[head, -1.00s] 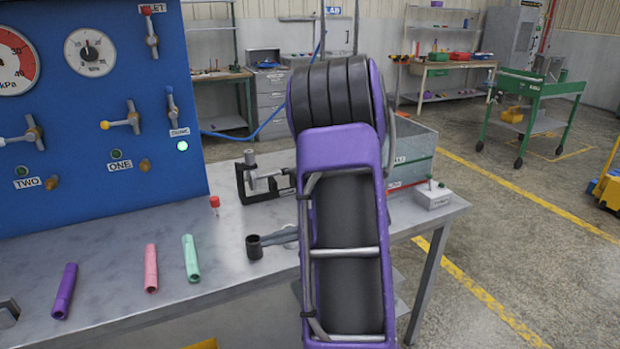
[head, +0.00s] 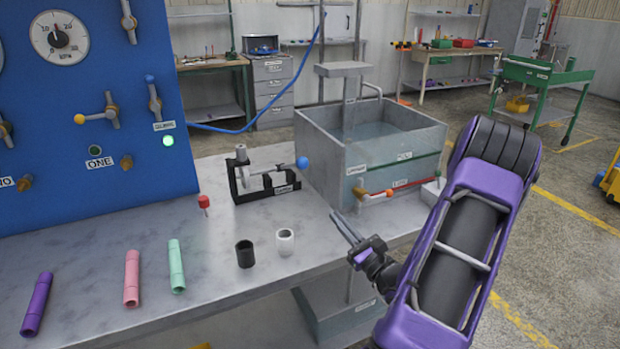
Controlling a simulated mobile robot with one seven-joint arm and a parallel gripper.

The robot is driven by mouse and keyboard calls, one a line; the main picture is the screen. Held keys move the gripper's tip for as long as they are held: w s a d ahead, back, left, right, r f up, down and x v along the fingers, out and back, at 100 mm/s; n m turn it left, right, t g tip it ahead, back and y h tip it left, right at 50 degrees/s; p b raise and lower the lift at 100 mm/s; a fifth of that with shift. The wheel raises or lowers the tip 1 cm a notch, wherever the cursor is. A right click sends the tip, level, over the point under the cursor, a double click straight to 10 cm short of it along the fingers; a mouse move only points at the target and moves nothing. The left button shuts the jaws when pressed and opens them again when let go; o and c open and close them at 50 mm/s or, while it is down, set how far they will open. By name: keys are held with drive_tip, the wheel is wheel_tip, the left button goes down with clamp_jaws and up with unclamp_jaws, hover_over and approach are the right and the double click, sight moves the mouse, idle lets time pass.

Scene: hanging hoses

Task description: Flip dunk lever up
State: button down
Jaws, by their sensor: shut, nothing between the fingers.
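My gripper (head: 342,224) is shut and empty, over the front right part of the bench, below and left of the tank's lever. The grey open tank (head: 330,158) holds liquid and stands at the bench's right end. A blue-knobbed lever (head: 154,98) on the blue panel points up, beside a lit green lamp.
A black clamp fixture (head: 265,180) with a blue ball stands left of the tank. A black cup (head: 245,254) and a white ring (head: 285,242) stand in front. Purple, pink and green tubes (head: 176,266) lie at left.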

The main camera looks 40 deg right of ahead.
idle(0.4)
drive_tip(key=a+r+x, duration=0.1)
drive_tip(key=r+x, duration=0.1)
drive_tip(key=x, duration=1)
drive_tip(key=shift+d+r, duration=0.4)
drive_tip(key=shift+w+r, duration=0.1)
drive_tip(key=shift+r, duration=0.05)
